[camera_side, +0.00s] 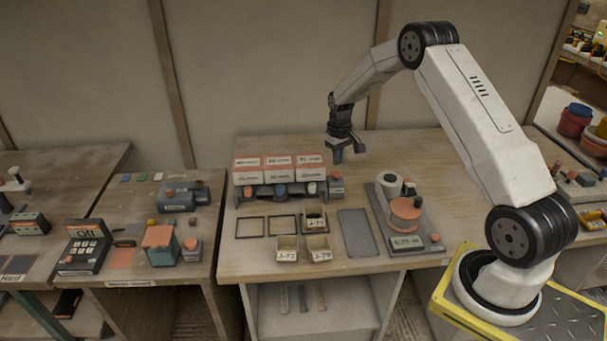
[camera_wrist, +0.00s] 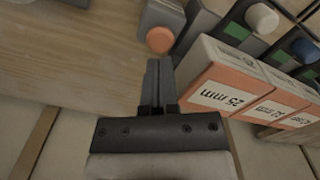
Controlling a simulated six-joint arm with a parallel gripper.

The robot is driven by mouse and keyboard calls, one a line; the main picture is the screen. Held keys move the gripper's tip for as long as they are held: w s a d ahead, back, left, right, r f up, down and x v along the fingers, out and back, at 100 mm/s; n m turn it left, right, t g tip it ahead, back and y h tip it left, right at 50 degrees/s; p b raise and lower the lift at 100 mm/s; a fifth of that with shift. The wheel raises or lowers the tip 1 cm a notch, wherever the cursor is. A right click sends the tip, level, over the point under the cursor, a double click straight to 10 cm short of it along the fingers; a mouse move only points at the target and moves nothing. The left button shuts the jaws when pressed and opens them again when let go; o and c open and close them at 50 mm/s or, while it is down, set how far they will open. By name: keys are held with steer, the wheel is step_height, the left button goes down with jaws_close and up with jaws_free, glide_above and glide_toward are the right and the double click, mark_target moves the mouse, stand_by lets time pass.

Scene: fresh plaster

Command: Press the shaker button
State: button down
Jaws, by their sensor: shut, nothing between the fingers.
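A grey block (camera_wrist: 163,17) with a round orange button (camera_wrist: 159,40) is at the top middle of the wrist view. In the side view this button (camera_side: 336,176) is at the right end of the rack of labelled boxes. No label shows that names it the shaker button. My gripper (camera_side: 346,156) is shut and empty, pointing down above and behind the block. In the wrist view my gripper's fingertips (camera_wrist: 159,61) appear just below the button, apparently apart from it; the height gap is hard to tell.
White and orange boxes (camera_side: 278,170) marked in mm stand close to my gripper, left of it in the side view. A device with an orange drum (camera_side: 405,214) stands to the right. Small bins (camera_side: 287,250) and a grey mat (camera_side: 357,232) lie in front. The bench behind is clear.

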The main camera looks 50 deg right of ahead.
step_height(320, 180, up, 5)
steer(key=shift+r, duration=0.1)
stand_by(0.6)
steer(key=shift+a, duration=0.15)
steer(key=s+a+r+n+t, duration=0.1)
steer(key=s+a+r, duration=0.15)
steer(key=a, duration=0.45)
steer(key=s+a+r+n, duration=0.15)
steer(key=s+a, duration=0.25)
steer(key=a, duration=0.4)
steer(key=s+a+t, duration=0.1)
steer(key=s+a, duration=0.8)
steer(key=s, duration=0.4)
steer(key=shift+s+a+t, duration=0.15)
steer(key=shift+a+t, duration=0.15)
steer(key=shift+a, duration=0.05)
steer(key=shift+n, duration=0.25)
